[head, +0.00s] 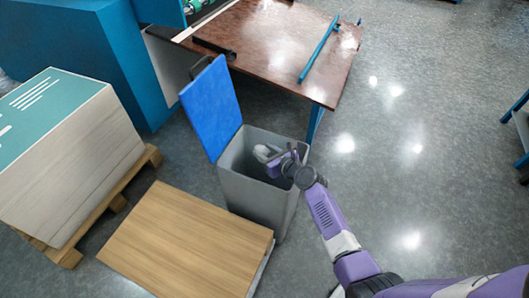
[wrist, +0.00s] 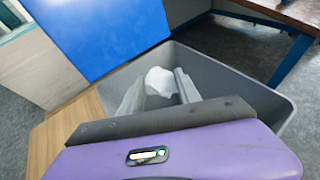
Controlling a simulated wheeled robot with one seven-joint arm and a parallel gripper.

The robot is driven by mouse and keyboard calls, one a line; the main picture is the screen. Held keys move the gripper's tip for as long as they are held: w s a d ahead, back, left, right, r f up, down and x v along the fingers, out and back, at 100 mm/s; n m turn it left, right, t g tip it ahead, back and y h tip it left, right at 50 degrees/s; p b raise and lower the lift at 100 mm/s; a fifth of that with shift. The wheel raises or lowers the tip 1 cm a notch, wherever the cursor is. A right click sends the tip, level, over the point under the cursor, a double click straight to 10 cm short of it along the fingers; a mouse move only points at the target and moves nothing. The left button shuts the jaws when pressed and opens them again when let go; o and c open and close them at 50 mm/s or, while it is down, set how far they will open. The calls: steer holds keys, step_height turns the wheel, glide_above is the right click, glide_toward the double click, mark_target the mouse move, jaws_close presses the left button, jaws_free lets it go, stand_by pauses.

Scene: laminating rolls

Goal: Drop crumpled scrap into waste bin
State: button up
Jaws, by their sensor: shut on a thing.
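The grey waste bin (head: 232,183) stands on the floor with its blue lid (head: 212,108) raised. The bin also shows in the wrist view (wrist: 240,88), with the blue lid (wrist: 95,30) behind it. My gripper (head: 268,154) is over the bin's open mouth, and it shows in the wrist view (wrist: 168,100). It is shut on a whitish crumpled scrap (wrist: 158,82). The scrap is small and pale in the head view (head: 262,151). My gripper partly hides the scrap and the bin's inside.
A brown table (head: 275,45) with a blue bar (head: 320,50) stands behind the bin. A wooden board stack (head: 185,240) is beside the bin at the front left. A pallet (head: 70,250) carries a tall sheet stack (head: 75,165) at left. The floor at right is clear.

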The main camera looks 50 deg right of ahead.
steer(key=shift+f+b, duration=1.45)
steer(key=shift+f, duration=0.2)
steer(key=o, duration=1.4)
steer(key=p+v, duration=0.2)
steer(key=v, duration=0.6)
